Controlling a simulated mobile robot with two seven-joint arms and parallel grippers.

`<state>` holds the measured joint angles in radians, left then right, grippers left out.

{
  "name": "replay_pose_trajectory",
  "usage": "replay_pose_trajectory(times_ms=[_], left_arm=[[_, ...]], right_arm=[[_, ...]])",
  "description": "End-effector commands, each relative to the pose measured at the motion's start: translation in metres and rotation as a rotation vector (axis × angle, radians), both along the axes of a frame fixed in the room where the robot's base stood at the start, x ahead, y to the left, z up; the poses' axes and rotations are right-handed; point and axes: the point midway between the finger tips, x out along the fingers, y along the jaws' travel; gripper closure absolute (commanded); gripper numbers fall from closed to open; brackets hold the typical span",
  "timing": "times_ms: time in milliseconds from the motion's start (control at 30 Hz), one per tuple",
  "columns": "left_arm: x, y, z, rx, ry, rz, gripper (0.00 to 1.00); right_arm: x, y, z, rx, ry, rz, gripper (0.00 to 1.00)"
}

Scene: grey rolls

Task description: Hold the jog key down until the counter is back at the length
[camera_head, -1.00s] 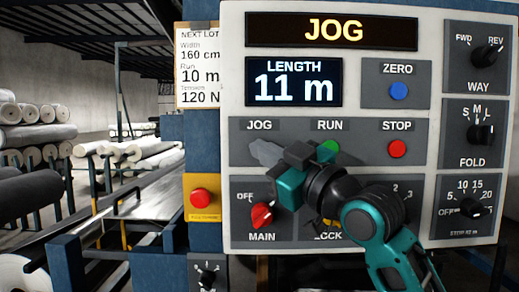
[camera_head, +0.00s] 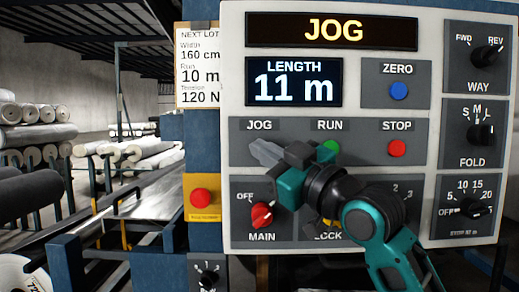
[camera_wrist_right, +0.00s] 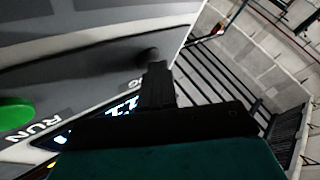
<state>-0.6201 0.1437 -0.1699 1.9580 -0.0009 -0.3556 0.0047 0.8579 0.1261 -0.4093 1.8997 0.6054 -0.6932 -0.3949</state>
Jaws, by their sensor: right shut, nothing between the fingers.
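The control panel (camera_head: 345,222) fills the right of the head view. Its top display (camera_head: 333,33) reads JOG, and the length counter (camera_head: 293,82) reads 11 m. My right gripper (camera_head: 288,158) is shut and empty, at the panel below the JOG label (camera_head: 259,125). It hides the jog key in the head view. In the right wrist view, a dark round key (camera_wrist_right: 148,54) shows at the tip of my dark finger; I cannot tell how far it is pressed. The lot card (camera_head: 199,68) reads Run 10 m. My left gripper is out of view.
The green RUN key (camera_head: 329,148) is close beside my gripper, with the red STOP key (camera_head: 397,148) farther right. The blue ZERO key (camera_head: 399,91) is above. The WAY knob (camera_head: 487,55) points towards REV. A red button (camera_head: 201,196) is left of the panel.

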Motion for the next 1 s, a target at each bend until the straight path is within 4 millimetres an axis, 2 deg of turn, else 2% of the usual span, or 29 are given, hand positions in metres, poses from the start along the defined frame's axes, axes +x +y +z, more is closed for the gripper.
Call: replay_pose_trajectory(times_ms=[400,767,1000], left_arm=[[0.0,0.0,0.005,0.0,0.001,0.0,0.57],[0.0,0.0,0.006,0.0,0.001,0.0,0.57],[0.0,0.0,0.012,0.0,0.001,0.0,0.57]], right_arm=[[-0.016,0.0,0.0,0.0,-0.001,-0.001,1.0],[-0.019,0.0,0.0,-0.001,0.001,0.0,1.0],[-0.042,0.0,0.0,0.0,0.001,0.002,1.0]])
